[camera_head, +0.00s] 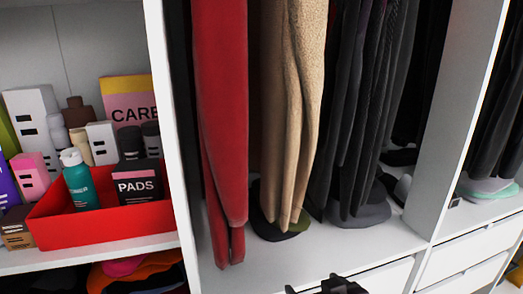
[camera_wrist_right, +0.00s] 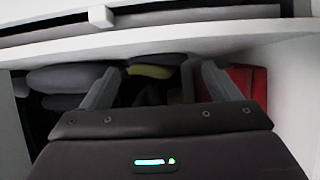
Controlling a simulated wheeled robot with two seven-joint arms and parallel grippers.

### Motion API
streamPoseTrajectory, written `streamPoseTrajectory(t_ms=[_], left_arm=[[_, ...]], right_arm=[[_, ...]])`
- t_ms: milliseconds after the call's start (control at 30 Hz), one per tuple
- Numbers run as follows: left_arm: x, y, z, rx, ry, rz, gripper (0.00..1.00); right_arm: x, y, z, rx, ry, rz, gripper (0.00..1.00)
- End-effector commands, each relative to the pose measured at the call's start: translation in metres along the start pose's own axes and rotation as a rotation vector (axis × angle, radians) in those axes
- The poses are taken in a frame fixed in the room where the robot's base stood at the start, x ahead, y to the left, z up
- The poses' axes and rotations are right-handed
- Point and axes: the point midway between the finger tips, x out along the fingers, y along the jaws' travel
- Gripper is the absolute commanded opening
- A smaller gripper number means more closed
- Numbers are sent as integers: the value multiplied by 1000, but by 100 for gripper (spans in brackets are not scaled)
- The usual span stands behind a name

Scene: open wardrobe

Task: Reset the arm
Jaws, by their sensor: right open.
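My right gripper (camera_head: 328,286) shows only in part at the bottom edge of the head view, in front of the wardrobe's lower edge. In the right wrist view its two grey fingers (camera_wrist_right: 160,82) stand wide apart with nothing held between them. Dark shapes, a yellow-green patch and a red patch (camera_wrist_right: 247,82) show past the fingers. My left gripper is not in view.
A red garment (camera_head: 220,130), a beige one (camera_head: 292,110) and several dark ones (camera_head: 362,120) hang in the open wardrobe. A red box (camera_head: 105,230) with bottles stands on the left shelf. White drawers (camera_head: 470,258) are at lower right.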

Motion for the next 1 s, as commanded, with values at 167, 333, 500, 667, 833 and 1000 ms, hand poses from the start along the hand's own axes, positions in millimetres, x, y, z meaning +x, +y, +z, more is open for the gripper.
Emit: streamPoseTrajectory(t_ms=[167, 333, 500, 667, 833, 1000], left_arm=[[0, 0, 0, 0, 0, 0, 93], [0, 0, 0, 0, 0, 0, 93], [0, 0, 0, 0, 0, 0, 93], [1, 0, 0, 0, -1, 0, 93], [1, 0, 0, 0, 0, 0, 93], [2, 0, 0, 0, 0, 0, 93]], right_arm=[[-22, 15, 99, 13, -354, 28, 83], [-53, 25, 163, 23, -606, 53, 83], [-75, 32, 213, 31, -797, 75, 83], [-37, 32, 255, 32, -809, 69, 83], [-1, 32, 314, 31, -832, 63, 83], [32, 30, 402, 29, -867, 55, 83]])
